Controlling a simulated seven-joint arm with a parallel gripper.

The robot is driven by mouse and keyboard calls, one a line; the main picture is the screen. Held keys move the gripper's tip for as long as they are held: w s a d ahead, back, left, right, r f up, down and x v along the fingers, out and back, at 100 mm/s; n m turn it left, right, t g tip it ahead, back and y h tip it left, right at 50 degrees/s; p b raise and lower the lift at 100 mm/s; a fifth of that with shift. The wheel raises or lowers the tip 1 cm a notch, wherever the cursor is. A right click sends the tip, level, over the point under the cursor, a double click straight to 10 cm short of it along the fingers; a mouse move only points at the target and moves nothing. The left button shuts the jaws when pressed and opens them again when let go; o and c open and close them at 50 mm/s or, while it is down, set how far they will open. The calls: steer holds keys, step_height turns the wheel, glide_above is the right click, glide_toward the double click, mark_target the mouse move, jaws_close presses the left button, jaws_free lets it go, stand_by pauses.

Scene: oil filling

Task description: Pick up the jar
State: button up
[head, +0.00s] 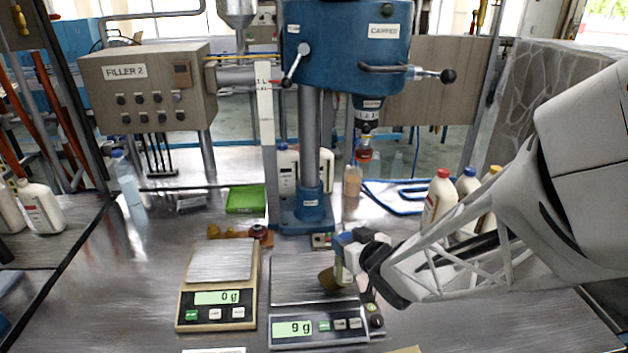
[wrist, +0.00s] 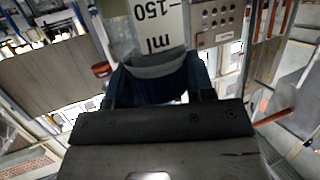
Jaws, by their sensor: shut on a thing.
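A clear jar with a printed ml scale (wrist: 150,25) sits between the dark blue fingers of my gripper (wrist: 155,85) in the wrist view. In the head view my gripper (head: 352,250) is over the right scale's plate (head: 297,280), shut on the jar (head: 341,272). The jar is mostly hidden by the gripper, with a brownish rounded patch beside it. I cannot tell whether the jar touches the plate. The right scale's display (head: 292,328) reads 9 g.
The left scale (head: 217,300) is empty and reads 0 g. White bottles (head: 440,195) stand at right. A green box (head: 245,199) lies behind the scales.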

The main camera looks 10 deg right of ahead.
steer(key=s, duration=0.6)
steer(key=shift+s+d+r, duration=0.25)
steer(key=shift+d+r, duration=0.05)
steer(key=shift+w, duration=0.1)
stand_by(0.5)
steer(key=w+d, duration=1.2)
steer(key=shift+d+f, duration=0.2)
steer(key=shift+f, duration=0.35)
step_height(320, 180, down, 6)
stand_by(0.5)
steer(key=shift+f, duration=0.15)
